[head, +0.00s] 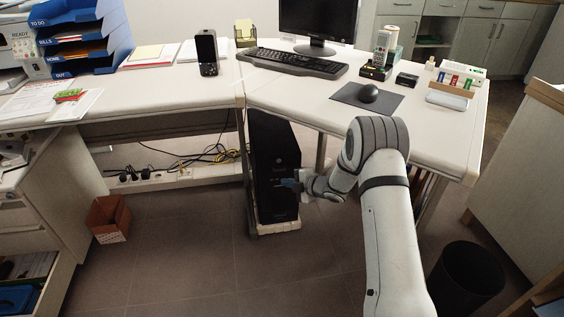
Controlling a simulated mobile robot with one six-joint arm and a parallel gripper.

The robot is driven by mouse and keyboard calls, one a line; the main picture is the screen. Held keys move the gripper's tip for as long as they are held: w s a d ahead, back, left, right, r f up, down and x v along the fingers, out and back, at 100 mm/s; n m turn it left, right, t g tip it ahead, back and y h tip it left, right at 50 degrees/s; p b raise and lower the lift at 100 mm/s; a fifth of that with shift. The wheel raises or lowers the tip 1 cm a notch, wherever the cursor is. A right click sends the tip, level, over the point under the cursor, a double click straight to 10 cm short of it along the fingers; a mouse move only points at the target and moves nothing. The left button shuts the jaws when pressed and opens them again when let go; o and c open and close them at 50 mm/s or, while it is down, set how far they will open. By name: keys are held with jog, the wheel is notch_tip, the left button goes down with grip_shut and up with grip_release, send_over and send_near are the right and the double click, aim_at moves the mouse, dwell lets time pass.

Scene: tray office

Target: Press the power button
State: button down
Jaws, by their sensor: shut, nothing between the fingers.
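A black computer tower (268,150) stands upright under the desk, on a low white stand. Small pale markings show on its front, but I cannot pick out which one is the power button. My gripper (287,184) is in front of the tower's front face, about mid-height, with its bluish fingertips pointing left towards it. The gripper is shut and holds nothing. I cannot tell whether the fingertips touch the tower. The gripper and wrist hide part of the tower's front.
The white desk (200,88) overhangs the tower, with a keyboard (290,62), a monitor (318,18) and a mouse (368,93) on top. Cables (215,156) lie left of the tower. A black bin (468,275) stands at lower right. The floor in front is clear.

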aim_at(279, 161)
jog(key=shift+w+d, duration=0.1)
jog(key=shift+w, duration=0.05)
jog(key=shift+w+a, duration=0.4)
jog(key=shift+w, duration=1)
jog(key=shift+w+a, duration=0.4)
jog(key=shift+w, duration=0.95)
jog(key=shift+w+a, duration=0.4)
jog(key=shift+w, duration=1)
jog(key=shift+w, duration=0.1)
jog(key=shift+w+a, duration=0.1)
jog(key=shift+w, duration=0.1)
jog(key=shift+w+a, duration=0.15)
jog(key=shift+w, duration=0.2)
jog(key=shift+s, duration=0.1)
jog(key=shift+s+d, duration=0.25)
jog(key=shift+s, duration=0.45)
